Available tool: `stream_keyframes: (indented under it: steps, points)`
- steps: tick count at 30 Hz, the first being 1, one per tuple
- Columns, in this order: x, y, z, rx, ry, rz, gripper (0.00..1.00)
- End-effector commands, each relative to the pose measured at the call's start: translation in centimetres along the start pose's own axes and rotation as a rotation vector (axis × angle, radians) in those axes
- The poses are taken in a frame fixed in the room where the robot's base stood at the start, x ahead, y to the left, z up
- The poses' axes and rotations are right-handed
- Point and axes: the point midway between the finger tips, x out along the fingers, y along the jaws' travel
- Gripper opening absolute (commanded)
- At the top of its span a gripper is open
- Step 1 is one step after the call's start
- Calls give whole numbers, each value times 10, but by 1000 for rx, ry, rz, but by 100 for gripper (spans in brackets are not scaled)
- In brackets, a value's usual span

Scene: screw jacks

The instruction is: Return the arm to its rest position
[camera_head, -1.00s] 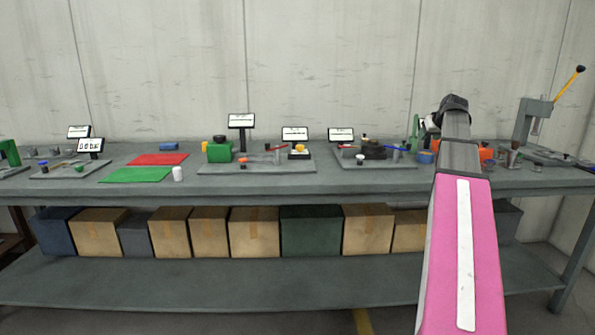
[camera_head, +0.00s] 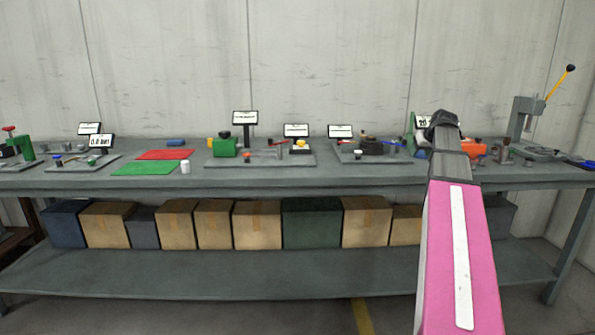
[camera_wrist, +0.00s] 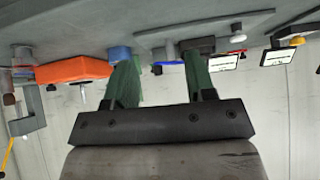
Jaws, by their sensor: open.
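My arm (camera_head: 460,240), pink with a white stripe, reaches forward at the right of the head view. Its dark far end (camera_head: 443,120) is before the right part of the bench. In the wrist view, which is upside down, my gripper (camera_wrist: 161,72) shows two green fingers set well apart. Nothing is seen held between them. The bench lies beyond the fingers; I cannot tell the exact gap to the things on it.
The long grey bench (camera_head: 330,178) carries trays, small signs, a red mat (camera_head: 165,155) and a green mat (camera_head: 146,168). An orange object (camera_wrist: 73,69) is near my gripper. A lever press (camera_head: 527,115) stands at right. Boxes (camera_head: 257,225) fill the lower shelf.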

Motion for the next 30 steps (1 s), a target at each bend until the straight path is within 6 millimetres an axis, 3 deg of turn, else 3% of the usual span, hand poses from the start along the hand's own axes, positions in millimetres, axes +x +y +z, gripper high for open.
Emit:
stream_keyframes:
  steps: [7, 11, 21, 30]
  points:
    - [44, -38, 50, 20, -80, -20, 50]
    - [75, -69, 94, 34, -148, -31, 50]
    - [143, -159, 229, 59, -354, -38, 50]
    - [169, -228, 353, 57, -530, -14, 50]
